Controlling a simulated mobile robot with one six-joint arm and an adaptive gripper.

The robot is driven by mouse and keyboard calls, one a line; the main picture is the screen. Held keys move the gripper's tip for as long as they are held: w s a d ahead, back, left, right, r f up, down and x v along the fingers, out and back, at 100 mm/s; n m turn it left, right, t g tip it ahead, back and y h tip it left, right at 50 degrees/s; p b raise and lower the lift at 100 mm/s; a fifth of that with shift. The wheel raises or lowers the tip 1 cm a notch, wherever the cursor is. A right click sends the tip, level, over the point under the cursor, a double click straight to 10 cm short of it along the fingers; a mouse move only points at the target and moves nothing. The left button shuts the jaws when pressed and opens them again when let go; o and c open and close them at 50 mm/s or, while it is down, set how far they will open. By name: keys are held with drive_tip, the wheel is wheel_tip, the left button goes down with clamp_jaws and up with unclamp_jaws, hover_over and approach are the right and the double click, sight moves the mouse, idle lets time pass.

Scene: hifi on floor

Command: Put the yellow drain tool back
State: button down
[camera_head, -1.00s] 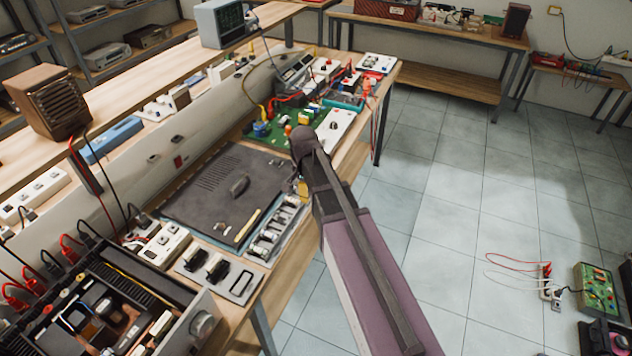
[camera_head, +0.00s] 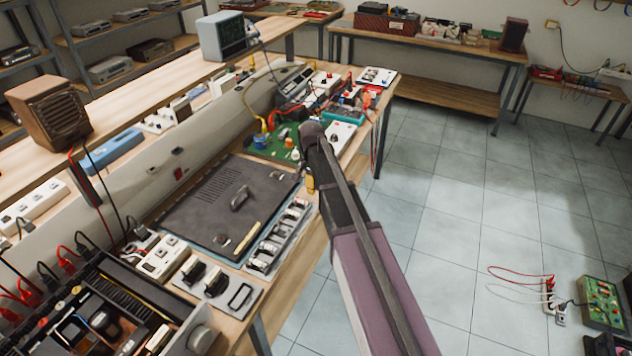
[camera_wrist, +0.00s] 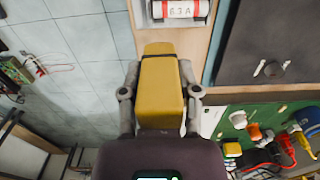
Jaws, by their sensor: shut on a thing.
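The yellow drain tool (camera_wrist: 162,90) is a blocky yellow piece with a thin dark band across it. In the wrist view, my gripper (camera_wrist: 159,70) has one finger on each side of it and is shut on it. The tool appears above the bench's front edge, with floor to its left. In the head view, a small yellow part (camera_head: 310,184) shows below my arm's end, probably the same tool. My fingers are mostly hidden behind my arm there. Where the tool belongs cannot be told for certain.
A grey rack of white cylinders (camera_head: 276,238) lies along the bench's front edge; a cylinder marked 6.3 A (camera_wrist: 180,9) shows close by. A dark panel (camera_head: 205,213) lies behind it. A green circuit board (camera_head: 262,158) with wires is further along.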

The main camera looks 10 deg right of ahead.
drive_tip(key=shift+w+d+f, duration=0.1)
drive_tip(key=shift+w+d, duration=0.2)
drive_tip(key=shift+w, duration=0.4)
drive_tip(key=shift+w+d+f, duration=0.1)
drive_tip(key=shift+w+d, duration=0.15)
drive_tip(key=shift+w, duration=0.5)
drive_tip(key=shift+w+d+f, duration=0.1)
drive_tip(key=shift+w+d, duration=0.2)
drive_tip(key=shift+w, duration=0.4)
drive_tip(key=shift+w, duration=0.3)
drive_tip(key=shift+w+d+f+b, duration=0.25)
drive_tip(key=shift+w+f+b, duration=0.15)
drive_tip(key=shift+b, duration=0.3)
drive_tip(key=shift+s+f+b, duration=0.1)
drive_tip(key=shift+f+b, duration=1.2)
drive_tip(key=shift+f, duration=0.1)
drive_tip(key=shift+f, duration=0.1)
drive_tip(key=shift+c, duration=1.6)
unclamp_jaws()
drive_tip(key=shift+r, duration=0.25)
